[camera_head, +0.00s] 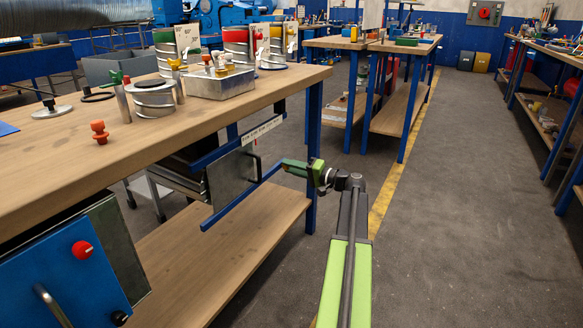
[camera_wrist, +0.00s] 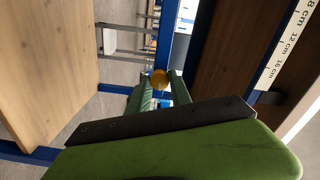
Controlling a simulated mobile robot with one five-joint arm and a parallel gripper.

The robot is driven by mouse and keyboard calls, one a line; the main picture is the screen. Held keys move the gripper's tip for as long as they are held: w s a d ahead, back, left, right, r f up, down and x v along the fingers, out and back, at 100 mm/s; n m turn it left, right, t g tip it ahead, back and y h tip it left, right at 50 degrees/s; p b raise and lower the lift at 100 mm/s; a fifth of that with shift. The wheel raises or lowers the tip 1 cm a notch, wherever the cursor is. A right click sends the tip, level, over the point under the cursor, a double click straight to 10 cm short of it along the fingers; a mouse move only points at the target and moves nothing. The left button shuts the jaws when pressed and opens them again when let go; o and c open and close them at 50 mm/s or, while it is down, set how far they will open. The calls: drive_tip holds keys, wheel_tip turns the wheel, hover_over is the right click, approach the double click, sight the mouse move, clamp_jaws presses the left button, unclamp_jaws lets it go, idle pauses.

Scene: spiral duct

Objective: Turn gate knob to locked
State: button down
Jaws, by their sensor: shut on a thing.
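My gripper (camera_head: 290,165) is at the right end of the workbench, below its top, beside a blue bar (camera_head: 240,196). My gripper hides the knob in the head view. No marking for locked or unlocked can be read. A red knob (camera_head: 82,250) shows on a blue panel (camera_head: 50,285) at the lower left, far from my gripper.
The wooden bench top (camera_head: 200,115) carries a metal box (camera_head: 222,83), cans and an orange knob-shaped piece (camera_head: 99,132). A lower shelf (camera_head: 235,245) runs beneath. A blue leg (camera_head: 314,150) stands close to my gripper. The grey floor (camera_head: 460,190) on the right is clear.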

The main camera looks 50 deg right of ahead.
drive_tip(key=shift+s+d+m, duration=0.1)
drive_tip(key=shift+m, duration=0.3)
drive_tip(key=c, duration=1.2)
unclamp_jaws()
drive_tip(key=shift+o, duration=0.2)
drive_tip(key=v, duration=1.7)
drive_tip(key=shift+s, duration=0.2)
drive_tip(key=shift+f, duration=0.1)
